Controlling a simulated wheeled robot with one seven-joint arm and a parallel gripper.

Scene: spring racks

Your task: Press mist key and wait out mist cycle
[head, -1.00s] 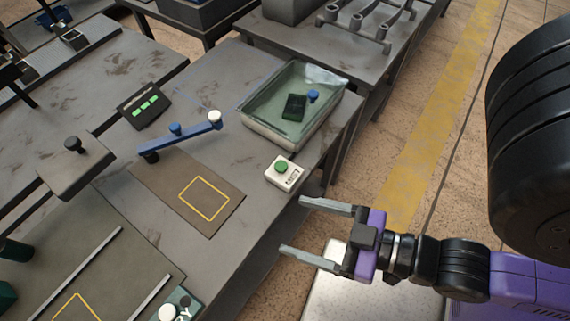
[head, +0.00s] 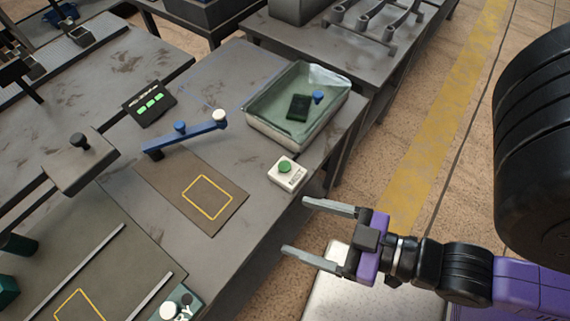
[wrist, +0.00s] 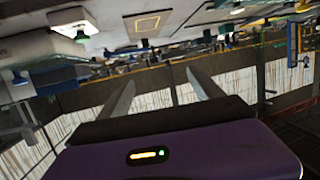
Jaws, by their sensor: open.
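The mist key appears to be the green round button on a small white box (head: 287,173) near the table's right edge. Its label is too small to read surely. My gripper (head: 318,228) is open and empty, off the table's edge, below and right of the white box and apart from it. In the wrist view my gripper's two fingers (wrist: 160,88) are spread with nothing between them. A clear tray (head: 254,130) behind the white box holds a dark green block (head: 300,107) with a blue knob beside it.
A blue lever bar (head: 190,137) with knobs lies left of the tray. A black panel (head: 147,104) shows several lit green bars. A brown mat (head: 160,180) bears a yellow outlined square. Bare grey table surrounds the white box. Another table with a metal rack (head: 375,22) stands behind.

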